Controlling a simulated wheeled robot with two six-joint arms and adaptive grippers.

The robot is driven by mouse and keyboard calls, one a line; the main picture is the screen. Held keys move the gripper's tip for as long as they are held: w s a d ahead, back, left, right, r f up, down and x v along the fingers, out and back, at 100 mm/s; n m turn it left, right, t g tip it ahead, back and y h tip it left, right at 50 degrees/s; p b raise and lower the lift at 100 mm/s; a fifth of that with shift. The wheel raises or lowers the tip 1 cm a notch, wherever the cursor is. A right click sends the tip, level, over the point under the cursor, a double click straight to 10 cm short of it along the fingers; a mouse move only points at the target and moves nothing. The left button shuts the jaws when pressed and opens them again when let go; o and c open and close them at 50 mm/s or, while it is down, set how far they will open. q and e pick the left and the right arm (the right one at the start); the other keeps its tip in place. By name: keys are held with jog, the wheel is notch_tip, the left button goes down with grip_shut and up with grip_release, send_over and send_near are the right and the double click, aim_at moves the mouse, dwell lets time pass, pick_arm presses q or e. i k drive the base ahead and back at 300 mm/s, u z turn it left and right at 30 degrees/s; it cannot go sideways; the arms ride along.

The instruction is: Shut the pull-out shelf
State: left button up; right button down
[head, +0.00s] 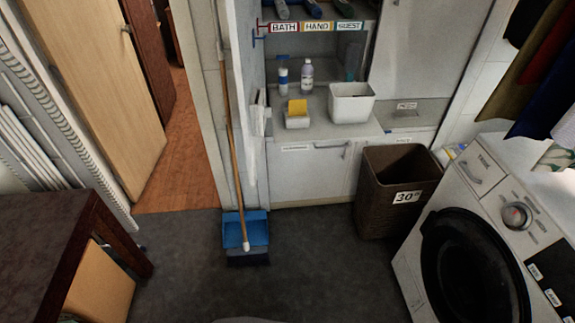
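The white cabinet unit (310,170) stands at the back centre. A light shelf or counter surface (315,125) lies on top of its front, with bottles, a small white container and a white bin on it. I cannot tell for sure whether this surface is the pull-out shelf, or how far out it is. A darker upper shelf edge carries the labels BATH, HAND and GUEST (312,26), with rolled towels partly in view above. Neither of my grippers is in view.
A brown wicker basket (395,190) labelled 30° stands before the cabinet's right side. A white washing machine (485,230) is at right. A broom and blue dustpan (246,229) stand at left of the cabinet. A dark table (50,235) is at lower left. The grey floor between is clear.

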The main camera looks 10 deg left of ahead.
aim_at(322, 131)
jog(key=u, duration=0.65)
jog(key=i, duration=1.2)
jog(key=z, duration=0.3)
